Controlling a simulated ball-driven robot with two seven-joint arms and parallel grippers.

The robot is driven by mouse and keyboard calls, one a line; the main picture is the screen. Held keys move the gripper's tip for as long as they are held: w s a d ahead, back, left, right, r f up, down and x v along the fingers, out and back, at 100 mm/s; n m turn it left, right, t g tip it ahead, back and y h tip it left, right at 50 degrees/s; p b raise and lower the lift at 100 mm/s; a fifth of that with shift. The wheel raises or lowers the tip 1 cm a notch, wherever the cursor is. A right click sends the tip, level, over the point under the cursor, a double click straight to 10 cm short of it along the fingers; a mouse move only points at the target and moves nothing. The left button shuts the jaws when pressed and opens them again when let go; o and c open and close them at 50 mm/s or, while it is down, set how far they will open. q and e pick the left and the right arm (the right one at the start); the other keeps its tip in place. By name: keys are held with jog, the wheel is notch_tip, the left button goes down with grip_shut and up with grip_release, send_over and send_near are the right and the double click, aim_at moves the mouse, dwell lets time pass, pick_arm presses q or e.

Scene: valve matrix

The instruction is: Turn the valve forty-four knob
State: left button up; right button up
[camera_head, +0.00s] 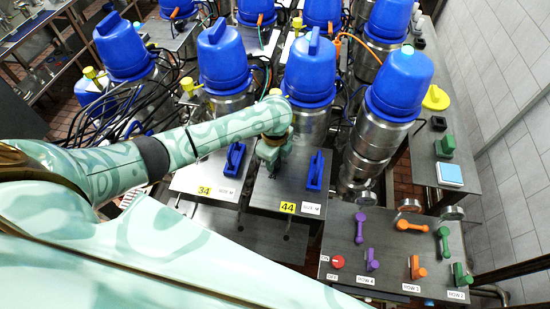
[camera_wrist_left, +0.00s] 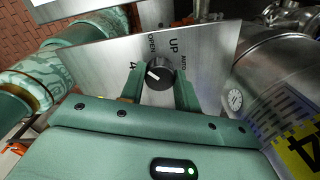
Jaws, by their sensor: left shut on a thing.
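The valve forty-four knob (camera_wrist_left: 160,73) is a round black knob with a white pointer mark, on a metal plate lettered OPEN, UP and AUTO in the left wrist view. The mark lies toward the left of the knob. My left gripper (camera_wrist_left: 158,84) has one green finger on each side of the knob and is shut on it. In the head view my left gripper (camera_head: 269,155) is above the bench with the yellow 44 label (camera_head: 287,207), and it hides the knob there. My right gripper is not in view.
A blue handle (camera_head: 315,170) stands right of my left gripper, another (camera_head: 234,158) to its left beside the 34 label (camera_head: 204,190). Blue-capped metal vessels (camera_head: 311,70) stand close behind. A panel with purple, orange and green handles (camera_head: 412,226) is at lower right.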

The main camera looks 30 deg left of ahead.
pick_arm(q)
jog(key=shift+w+r+m, duration=0.15)
jog(key=shift+m, duration=0.15)
jog(key=o, duration=0.7)
jog(key=shift+o, duration=1.4)
jog(key=shift+a, duration=0.1)
